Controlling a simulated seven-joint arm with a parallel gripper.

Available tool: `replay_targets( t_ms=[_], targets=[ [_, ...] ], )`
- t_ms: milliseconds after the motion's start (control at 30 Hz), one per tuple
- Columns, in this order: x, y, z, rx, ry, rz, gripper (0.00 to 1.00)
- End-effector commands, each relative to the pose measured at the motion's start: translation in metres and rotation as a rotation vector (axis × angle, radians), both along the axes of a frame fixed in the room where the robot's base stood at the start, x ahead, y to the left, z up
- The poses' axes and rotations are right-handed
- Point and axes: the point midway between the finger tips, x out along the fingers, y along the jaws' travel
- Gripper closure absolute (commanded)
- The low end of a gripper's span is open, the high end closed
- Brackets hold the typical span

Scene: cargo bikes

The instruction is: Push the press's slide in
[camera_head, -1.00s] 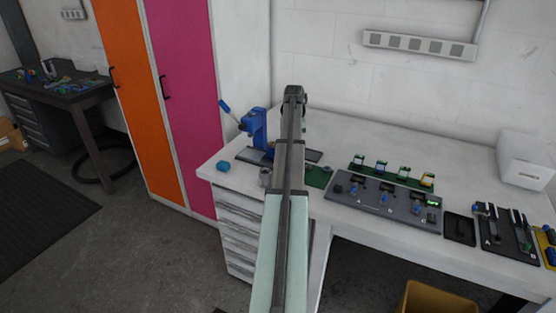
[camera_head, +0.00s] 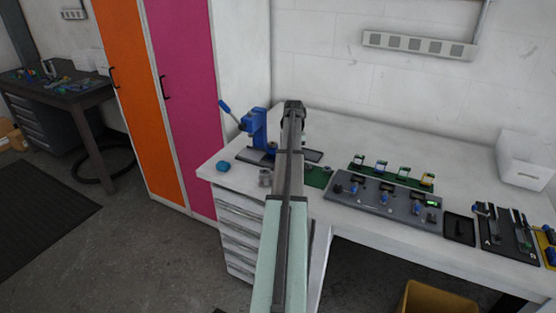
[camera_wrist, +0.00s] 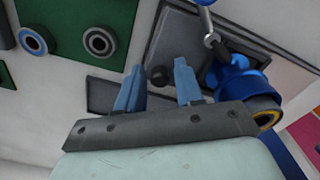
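The blue press (camera_head: 256,130) stands at the back left of the white bench, its lever raised to the left. In the wrist view, the press body (camera_wrist: 238,80) is at the right, beside the grey base plate (camera_wrist: 180,38). A dark round knob (camera_wrist: 158,77) shows at the plate's lower edge, near a dark flat part (camera_wrist: 101,95) that may be the slide. My gripper (camera_wrist: 157,74) has its two blue fingers apart. The knob appears between their tips; I cannot tell whether they touch it.
A green board (camera_wrist: 75,30) with ring-shaped parts lies left of the gripper in the wrist view. A blue piece (camera_head: 222,167) and a grey piece (camera_head: 265,178) sit near the bench's left edge. A grey control panel (camera_head: 383,200) lies to the right.

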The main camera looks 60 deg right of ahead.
Motion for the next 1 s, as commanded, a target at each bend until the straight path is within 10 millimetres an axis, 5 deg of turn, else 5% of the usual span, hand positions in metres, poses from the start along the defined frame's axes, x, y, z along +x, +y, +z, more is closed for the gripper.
replay_targets(
  t_ms=[367, 1000],
  targets=[
    [-0.001, 0.001, -0.004, 0.004, 0.003, 0.000, 1.00],
    [0.023, 0.001, -0.005, 0.006, 0.004, 0.000, 1.00]
  ],
)
